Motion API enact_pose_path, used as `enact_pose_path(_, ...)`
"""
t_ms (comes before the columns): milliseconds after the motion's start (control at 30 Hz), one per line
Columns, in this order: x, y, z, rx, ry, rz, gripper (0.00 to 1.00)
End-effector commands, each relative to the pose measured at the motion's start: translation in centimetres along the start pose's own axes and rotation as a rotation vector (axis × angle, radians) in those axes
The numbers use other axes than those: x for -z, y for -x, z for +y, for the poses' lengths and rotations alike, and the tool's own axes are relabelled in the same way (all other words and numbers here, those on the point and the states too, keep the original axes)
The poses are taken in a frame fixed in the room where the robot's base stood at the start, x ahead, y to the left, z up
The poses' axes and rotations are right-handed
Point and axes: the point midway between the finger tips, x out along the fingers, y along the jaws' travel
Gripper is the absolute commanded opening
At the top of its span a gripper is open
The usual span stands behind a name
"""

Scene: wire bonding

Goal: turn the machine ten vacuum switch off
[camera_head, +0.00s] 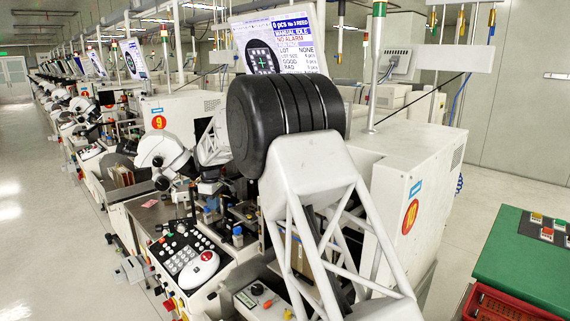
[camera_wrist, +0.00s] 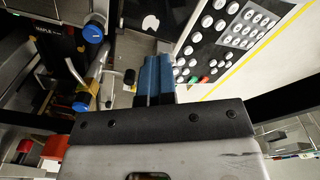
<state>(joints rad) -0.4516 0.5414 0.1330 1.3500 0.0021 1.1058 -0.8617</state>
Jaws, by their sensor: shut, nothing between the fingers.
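Machine ten (camera_head: 400,160) is the white machine with the orange-red "10" badge (camera_head: 410,217) on its side. I cannot tell for certain which part is its vacuum switch. In the head view my arm hides the gripper and part of the machine front.
Blue-capped knobs (camera_wrist: 93,33) stand left of the fingers in the wrist view. Machine nine (camera_head: 180,112) and a row of similar machines run back to the left. A green-topped bench (camera_head: 520,262) stands at the right. The aisle floor (camera_head: 45,235) is clear.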

Motion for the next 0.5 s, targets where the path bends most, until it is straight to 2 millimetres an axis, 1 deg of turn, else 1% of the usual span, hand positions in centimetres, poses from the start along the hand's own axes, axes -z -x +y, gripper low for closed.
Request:
enact_pose_path(33,-0.8,-2.3,-0.1,0.022,-0.003,-0.023,0.0)
enact_pose_path(133,-0.9,-2.2,0.0,0.022,-0.004,-0.023,0.0)
enact_pose_path(267,-0.9,-1.6,0.0,0.021,-0.005,-0.023,0.0)
enact_pose_path(500,-0.6,1.1,0.1,0.013,-0.004,-0.015,0.0)
